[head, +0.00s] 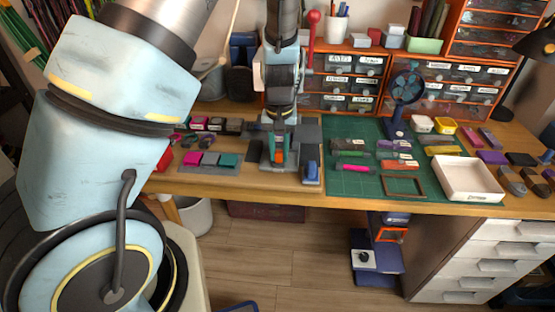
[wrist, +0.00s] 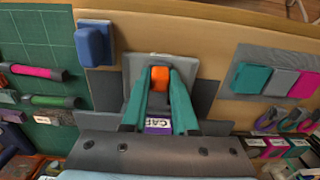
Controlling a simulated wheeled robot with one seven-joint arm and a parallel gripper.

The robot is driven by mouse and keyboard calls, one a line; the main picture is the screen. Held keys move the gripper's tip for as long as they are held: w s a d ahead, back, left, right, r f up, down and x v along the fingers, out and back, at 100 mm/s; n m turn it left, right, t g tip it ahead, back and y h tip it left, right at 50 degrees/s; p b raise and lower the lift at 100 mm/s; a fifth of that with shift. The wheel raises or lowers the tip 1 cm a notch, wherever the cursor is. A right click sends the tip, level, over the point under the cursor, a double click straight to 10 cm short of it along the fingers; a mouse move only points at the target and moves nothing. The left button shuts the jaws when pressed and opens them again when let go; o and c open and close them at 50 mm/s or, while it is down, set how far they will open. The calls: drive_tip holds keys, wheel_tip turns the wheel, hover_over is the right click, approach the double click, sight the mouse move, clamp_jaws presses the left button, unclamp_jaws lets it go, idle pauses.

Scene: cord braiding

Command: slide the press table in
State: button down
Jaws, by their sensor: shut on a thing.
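My gripper (wrist: 161,85) reaches straight down at the workbench, its two teal fingers closed on an orange block (wrist: 160,73). The block stands on a light grey plate (wrist: 135,68), which appears to be the press table. In the head view, my gripper (head: 279,160) is at the bench's front middle, with orange showing between the fingers. A purple piece with a white label (wrist: 158,125) lies behind the block, between the fingers. The arm hides much of the press; a red-knobbed lever (head: 313,18) rises beside it.
A blue block (head: 310,172) stands just right of my gripper. A tray of coloured blocks (head: 210,160) is to the left. The green cutting mat (head: 350,190) holds tools, and a white tray (head: 467,177) lies at its right. Drawer cabinets (head: 352,82) stand behind.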

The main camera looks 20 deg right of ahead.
drive_tip(key=w+d, duration=0.1)
drive_tip(key=w, duration=0.1)
drive_tip(key=w+d, duration=0.1)
drive_tip(key=w, duration=0.2)
drive_tip(key=w+d, duration=0.1)
drive_tip(key=w, duration=0.1)
drive_tip(key=shift+w+d+p, duration=0.3)
drive_tip(key=shift+w+d, duration=0.05)
drive_tip(key=c, duration=0.7)
unclamp_jaws()
wheel_tip(320, 180, up, 11)
drive_tip(key=shift+f+b, duration=0.1)
drive_tip(key=shift+b, duration=0.75)
